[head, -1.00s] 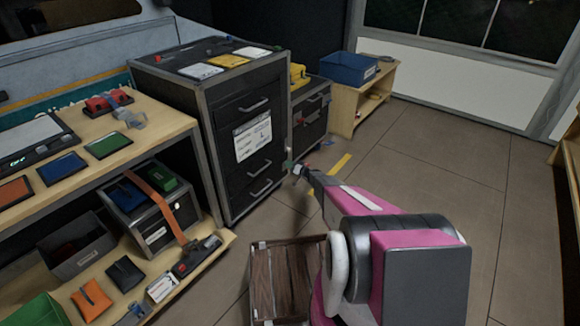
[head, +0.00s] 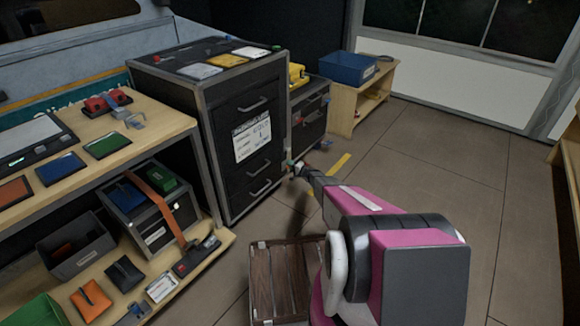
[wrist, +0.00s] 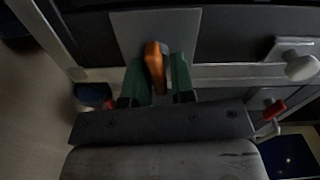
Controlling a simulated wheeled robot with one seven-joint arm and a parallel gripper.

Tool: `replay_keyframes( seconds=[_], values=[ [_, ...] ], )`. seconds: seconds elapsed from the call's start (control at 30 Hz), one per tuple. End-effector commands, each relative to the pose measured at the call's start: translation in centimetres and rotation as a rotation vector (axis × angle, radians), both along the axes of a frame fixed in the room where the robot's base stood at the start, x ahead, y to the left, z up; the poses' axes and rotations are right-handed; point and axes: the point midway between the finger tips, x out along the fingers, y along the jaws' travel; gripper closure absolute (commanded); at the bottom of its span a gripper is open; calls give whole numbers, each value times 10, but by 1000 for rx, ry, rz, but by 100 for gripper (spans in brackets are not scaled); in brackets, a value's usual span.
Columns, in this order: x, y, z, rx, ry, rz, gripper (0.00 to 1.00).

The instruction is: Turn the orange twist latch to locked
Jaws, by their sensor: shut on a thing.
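The orange twist latch (wrist: 154,66) shows in the wrist view, on a grey plate (wrist: 128,30) fixed to a dark cabinet front. It stands close to upright with a slight tilt. My gripper (wrist: 158,82) has its two green fingers on either side of the latch and is shut on it. In the head view my gripper (head: 291,165) is at the right edge of the tall dark drawer cabinet (head: 222,183), low on its side. The latch itself cannot be made out in the head view.
A white knob (wrist: 301,68) and a red handle (wrist: 273,111) are to the right in the wrist view. A wooden slatted crate (head: 262,290) stands on the floor beside my arm. The shelf unit (head: 180,128) is at the left. The floor at right is clear.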

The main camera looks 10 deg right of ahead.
Motion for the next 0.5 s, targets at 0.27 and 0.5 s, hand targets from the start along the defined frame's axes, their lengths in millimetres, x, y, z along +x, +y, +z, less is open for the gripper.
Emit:
replay_keyframes(
  seconds=[0.27,0.5],
  values=[
    [1,-1,-2,81,83,-2,100],
    [0,-1,-2,106,107,-2,100]
  ],
)
